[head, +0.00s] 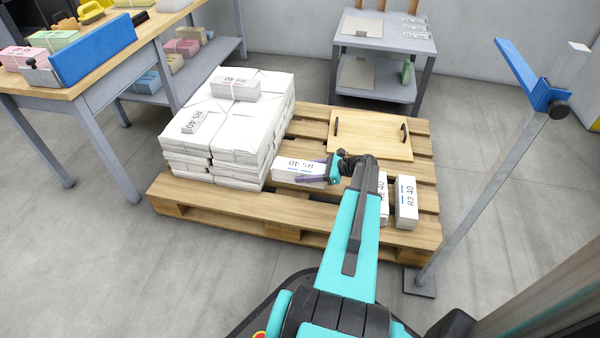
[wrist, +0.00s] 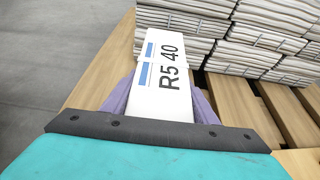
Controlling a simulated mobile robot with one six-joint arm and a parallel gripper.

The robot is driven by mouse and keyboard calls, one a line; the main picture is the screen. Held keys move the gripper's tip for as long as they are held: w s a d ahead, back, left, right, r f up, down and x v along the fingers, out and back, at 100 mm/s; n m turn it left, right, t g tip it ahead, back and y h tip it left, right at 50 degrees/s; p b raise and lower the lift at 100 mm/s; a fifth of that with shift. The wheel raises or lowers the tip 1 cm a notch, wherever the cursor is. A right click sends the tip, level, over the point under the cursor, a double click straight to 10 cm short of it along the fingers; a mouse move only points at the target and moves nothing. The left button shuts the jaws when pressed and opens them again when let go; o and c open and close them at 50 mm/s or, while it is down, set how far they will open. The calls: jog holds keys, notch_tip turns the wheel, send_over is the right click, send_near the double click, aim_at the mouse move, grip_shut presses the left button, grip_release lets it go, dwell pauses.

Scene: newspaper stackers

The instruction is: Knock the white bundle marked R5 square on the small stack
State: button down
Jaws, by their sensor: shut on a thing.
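A white bundle marked R5 40 (head: 298,170) with blue stripes is at the pallet's middle, right of the white stack. It fills the wrist view (wrist: 165,75) between my purple fingers. My gripper (head: 318,172) is shut on this bundle, one finger along each long side. Whether the bundle rests on the boards or hangs just above them I cannot tell. The white stack (head: 245,146) of several bundles stands on the pallet's left part; its layers show at the top of the wrist view (wrist: 245,32). A labelled bundle (head: 234,88) lies on top. No separate smaller stack is clear.
The wooden pallet (head: 230,207) carries a board with two handles (head: 370,135) at the back right. A bundle marked R3 40 (head: 406,202) and another partly hidden bundle (head: 384,212) lie right of my arm. A grey post (head: 490,190) stands at the right; a workbench (head: 100,80) is at the left.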

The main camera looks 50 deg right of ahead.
jog(key=shift+w+d+r, duration=0.15)
jog(key=shift+w, duration=0.05)
jog(key=shift+w, duration=0.15)
dwell(0.3)
jog(key=shift+f+b, duration=1.9)
jog(key=shift+b, duration=0.2)
jog(key=shift+w+a+p, duration=0.3)
jog(key=shift+w+a, duration=0.15)
jog(key=shift+w, duration=0.2)
jog(key=shift+w+a+p, duration=0.3)
jog(key=shift+w+a, duration=0.15)
jog(key=shift+w, duration=0.2)
dwell(1.1)
jog(key=shift+w+a+p, duration=0.1)
jog(key=shift+w+p, duration=0.15)
jog(key=shift+p, duration=0.35)
dwell(2.2)
